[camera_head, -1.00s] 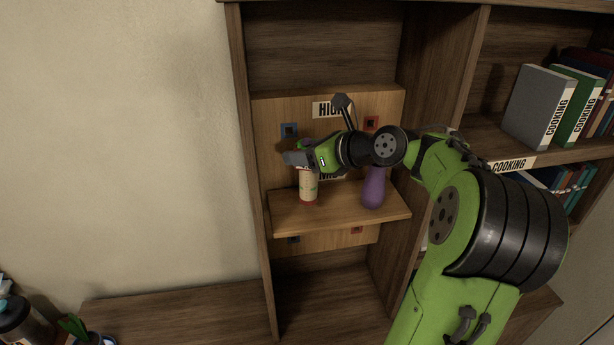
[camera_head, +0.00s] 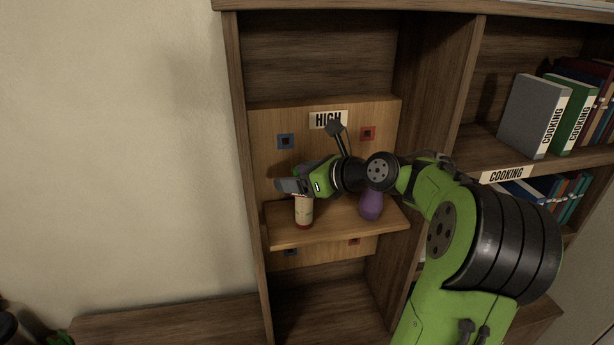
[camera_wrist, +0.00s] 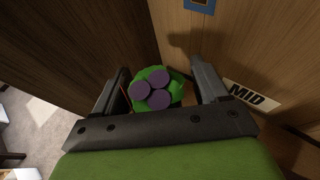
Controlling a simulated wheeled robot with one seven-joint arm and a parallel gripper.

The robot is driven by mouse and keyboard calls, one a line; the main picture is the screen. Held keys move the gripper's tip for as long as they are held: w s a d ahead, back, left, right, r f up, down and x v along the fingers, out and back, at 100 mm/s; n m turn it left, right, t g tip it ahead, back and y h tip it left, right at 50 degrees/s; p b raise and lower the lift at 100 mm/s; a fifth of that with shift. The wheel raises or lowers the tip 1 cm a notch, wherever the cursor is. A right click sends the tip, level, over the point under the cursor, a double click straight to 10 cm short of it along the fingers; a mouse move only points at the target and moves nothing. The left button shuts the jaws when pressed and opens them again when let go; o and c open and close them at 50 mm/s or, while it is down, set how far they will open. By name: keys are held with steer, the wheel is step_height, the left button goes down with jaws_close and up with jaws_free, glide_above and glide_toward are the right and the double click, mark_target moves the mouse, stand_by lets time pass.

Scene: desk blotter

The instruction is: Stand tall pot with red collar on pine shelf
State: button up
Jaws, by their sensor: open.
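The tall cream pot (camera_head: 303,212) has a red band at its foot. It appears upright on the left part of the pine shelf (camera_head: 335,231). Its upper end is hidden behind my gripper in the head view. My gripper (camera_head: 291,185) is at the pot's top. In the wrist view the gripper (camera_wrist: 160,88) is open, with one finger on each side of the pot's green top with purple discs (camera_wrist: 155,89). Gaps show between the fingers and this top. Whether the foot rests fully on the shelf is hard to tell.
A purple vase (camera_head: 371,205) stands on the shelf to the right, behind my arm. The back panel has a HIGH label (camera_head: 328,119) and blue and red square sockets. A MID label (camera_wrist: 252,95) shows in the wrist view. Cabinet walls flank the shelf closely.

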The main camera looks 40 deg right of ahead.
steer(key=p+v, duration=0.2)
steer(key=v, duration=0.9)
steer(key=shift+s+r, duration=0.2)
steer(key=shift+s, duration=0.15)
